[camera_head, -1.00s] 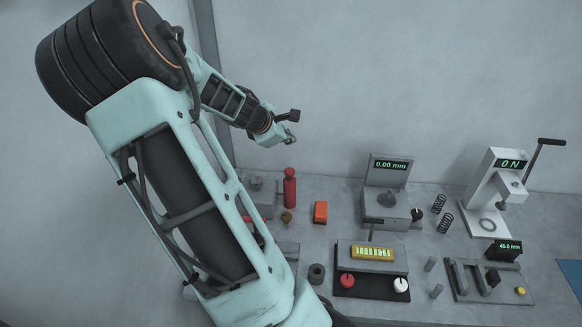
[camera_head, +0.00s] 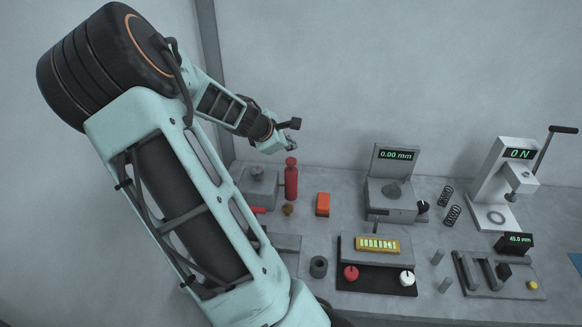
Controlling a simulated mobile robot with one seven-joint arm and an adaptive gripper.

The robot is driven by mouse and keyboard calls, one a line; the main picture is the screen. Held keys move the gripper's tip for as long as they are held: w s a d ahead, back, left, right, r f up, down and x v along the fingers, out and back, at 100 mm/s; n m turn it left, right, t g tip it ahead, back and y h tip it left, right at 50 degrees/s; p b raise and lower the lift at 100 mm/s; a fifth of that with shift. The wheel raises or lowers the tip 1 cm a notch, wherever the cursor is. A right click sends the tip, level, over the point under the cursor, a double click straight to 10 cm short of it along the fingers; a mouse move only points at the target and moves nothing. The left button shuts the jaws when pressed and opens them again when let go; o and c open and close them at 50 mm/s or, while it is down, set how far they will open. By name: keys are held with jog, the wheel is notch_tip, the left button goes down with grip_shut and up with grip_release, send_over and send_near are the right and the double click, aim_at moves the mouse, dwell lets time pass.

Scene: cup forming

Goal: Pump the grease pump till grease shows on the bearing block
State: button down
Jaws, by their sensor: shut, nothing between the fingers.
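The grease pump seems to be the upright red cylinder (camera_head: 291,182) with a red top, at the bench's back left. The bearing block seems to be the grey block (camera_head: 262,184) with a round top piece, just left of it and partly behind my arm. I cannot make out grease on it. My gripper (camera_head: 294,137) is small and dark in the view, shut and empty. It appears just above the red cylinder's top in the picture, apart from it; the depth between them is hard to tell.
A small brown knob (camera_head: 288,210) and an orange box (camera_head: 323,204) sit near the red cylinder. A 0.00 mm gauge (camera_head: 392,190), springs (camera_head: 446,195) and a 0 N press (camera_head: 500,190) stand to the right. My arm covers the bench's left part.

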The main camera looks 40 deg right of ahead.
aim_at(292, 160)
jog(key=shift+f+b, duration=0.55)
jog(key=shift+f, duration=0.6)
dwell(0.5)
jog(key=shift+f+b, duration=0.35)
jog(key=shift+f+b, duration=1.1)
jog(key=shift+f, duration=0.2)
dwell(1.0)
jog(key=shift+r, duration=0.1)
jog(key=shift+r+p, duration=1.25)
jog(key=shift+r, duration=0.3)
jog(key=shift+r+p, duration=1.9)
jog(key=shift+r, duration=0.65)
